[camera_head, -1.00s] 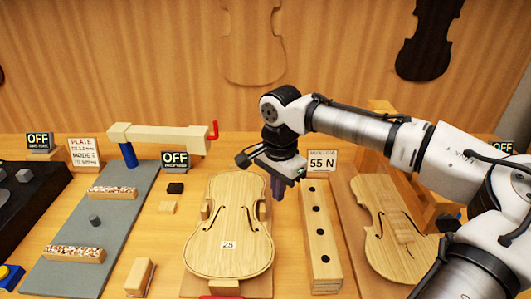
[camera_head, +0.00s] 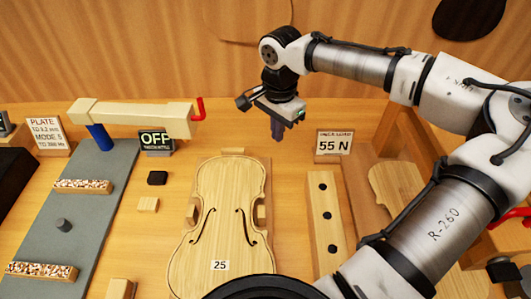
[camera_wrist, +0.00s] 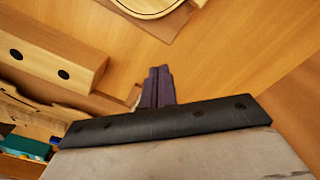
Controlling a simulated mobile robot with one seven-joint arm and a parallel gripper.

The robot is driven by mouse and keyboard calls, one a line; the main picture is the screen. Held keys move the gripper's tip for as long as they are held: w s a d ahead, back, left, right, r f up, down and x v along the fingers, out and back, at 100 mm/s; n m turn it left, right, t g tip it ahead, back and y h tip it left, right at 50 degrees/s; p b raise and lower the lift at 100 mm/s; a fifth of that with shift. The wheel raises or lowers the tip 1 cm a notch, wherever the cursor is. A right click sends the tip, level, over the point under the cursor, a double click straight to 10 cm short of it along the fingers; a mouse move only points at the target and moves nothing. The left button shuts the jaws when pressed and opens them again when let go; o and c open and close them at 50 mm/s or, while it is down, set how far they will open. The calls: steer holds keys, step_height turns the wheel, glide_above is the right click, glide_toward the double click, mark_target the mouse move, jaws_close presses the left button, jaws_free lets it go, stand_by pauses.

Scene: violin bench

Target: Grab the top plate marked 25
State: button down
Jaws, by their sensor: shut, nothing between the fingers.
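The violin top plate (camera_head: 228,210) has a small white label (camera_head: 219,265) reading 25. It lies flat on a wooden support in the head view, with two f-holes, and my arm hides its lower end. Part of a plate edge (camera_wrist: 150,5) shows at the top of the wrist view. My gripper (camera_head: 277,138) is beyond the plate's far end and to its right, raised above the bench and apart from the plate. Its dark fingers are together and empty, as the wrist view (camera_wrist: 157,72) shows too.
A wooden block with dark holes (camera_head: 326,220) stands right of the plate, below a 55 N sign (camera_head: 334,145). Another violin plate (camera_head: 395,190) lies further right, partly behind my arm. A grey mat (camera_head: 75,215) and clamp-like fixture (camera_head: 135,115) are at left.

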mark_target(258, 166)
step_height(258, 166, down, 7)
steer(key=shift+f+p, duration=0.15)
steer(key=shift+p, duration=0.4)
steer(key=shift+s+a+r+p, duration=0.2)
steer(key=shift+s+a+p, duration=0.3)
steer(key=shift+s+a, duration=0.45)
steer(key=shift+s+a+f, duration=0.15)
steer(key=shift+s+a, duration=0.25)
steer(key=shift+a, duration=0.1)
steer(key=shift+s+a, duration=0.95)
steer(key=w+d, duration=0.1)
steer(key=w+d+p, duration=0.1)
steer(key=w+d, duration=0.1)
steer(key=shift+r, duration=0.3)
step_height(258, 166, up, 10)
steer(key=b, duration=0.2)
steer(key=shift+a+f, duration=0.15)
steer(key=shift+f, duration=0.05)
